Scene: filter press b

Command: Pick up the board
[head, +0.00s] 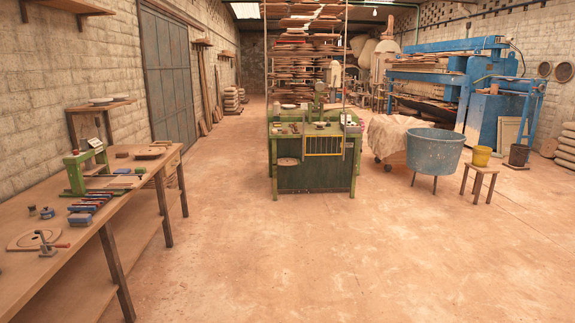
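I cannot tell for certain which thing is the board. A flat, light wooden board (22,241) with rounded edges lies at the near end of the long wooden bench (85,265) on the left. A hammer-like tool (46,243) with a reddish handle is at its right side and partly covers it. Another flat wooden piece (150,154) lies at the bench's far end, with something small on it. Many boards are stacked on the tall rack (300,45) at the back. Neither of my grippers is in view.
A green press frame (76,172) and several blue-and-red clamps (88,207) stand on the bench. A green worktable (310,178) stands mid-room. A blue tub (435,150), a stool (478,186) and a blue machine (450,80) are at right. The near floor is clear.

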